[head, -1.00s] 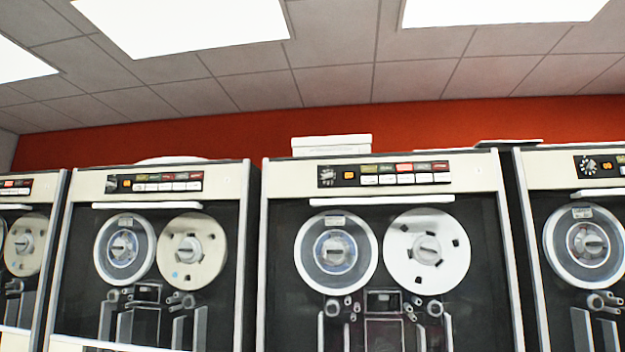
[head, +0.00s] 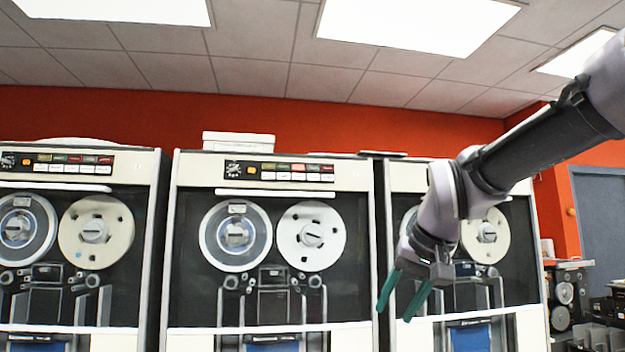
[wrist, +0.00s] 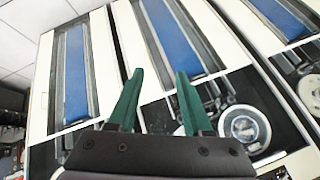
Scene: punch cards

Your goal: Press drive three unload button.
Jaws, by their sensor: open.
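Three tape drives stand side by side in the head view: a left drive (head: 62,310), a middle drive (head: 256,335) and a right drive (head: 517,260). I cannot read which one is drive three. The middle drive has a button strip (head: 292,172) with small coloured and white buttons near its top. The left drive's button strip (head: 75,163) also shows. My gripper (head: 398,300) hangs in front of the right drive, below its reels, with green fingers open and empty. My arm hides that drive's button strip. The wrist view shows the open fingers (wrist: 153,100) before drive fronts.
White boxes (head: 238,141) lie on top of the middle drive. A blue-grey door (head: 600,215) and dark equipment (head: 565,300) stand at the far right. Open space shows in front of the left and middle drives.

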